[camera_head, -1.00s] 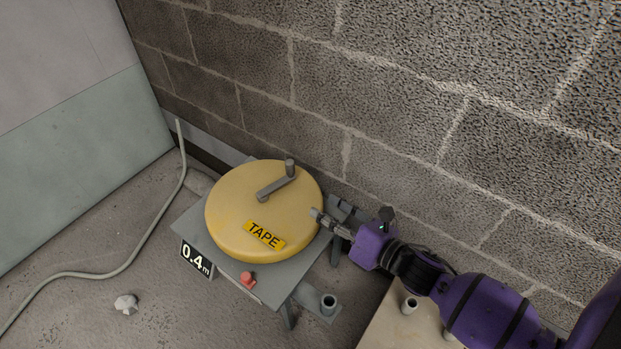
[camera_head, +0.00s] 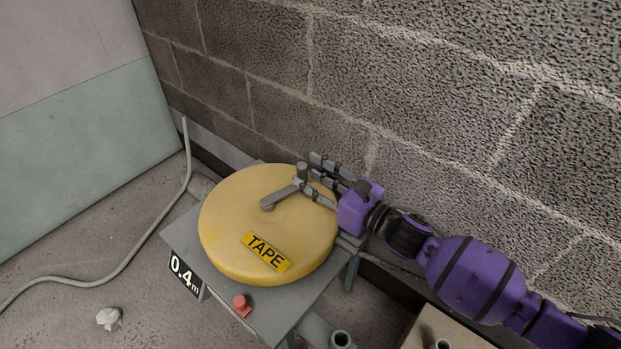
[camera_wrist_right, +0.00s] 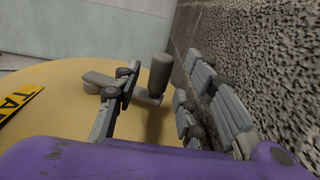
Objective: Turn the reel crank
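The yellow tape reel (camera_head: 235,225) lies flat on a grey stand, with a grey crank arm (camera_head: 282,196) on its top. The crank's upright knob (camera_head: 302,172) stands at the arm's outer end, on the wall side. My right gripper (camera_head: 308,172) is open over the reel's right edge, its fingers spread on either side of the knob. In the right wrist view the knob (camera_wrist_right: 160,74) stands between the fingers, with gaps visible; I cannot tell whether any finger touches it. My left gripper is not in view.
The stand (camera_head: 185,237) carries a "0.4 m" sign (camera_head: 184,277) and a red button (camera_head: 242,305). The block wall (camera_head: 450,90) is close behind my right gripper. A hose (camera_head: 120,272) and a stone (camera_head: 109,318) lie on the floor to the left.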

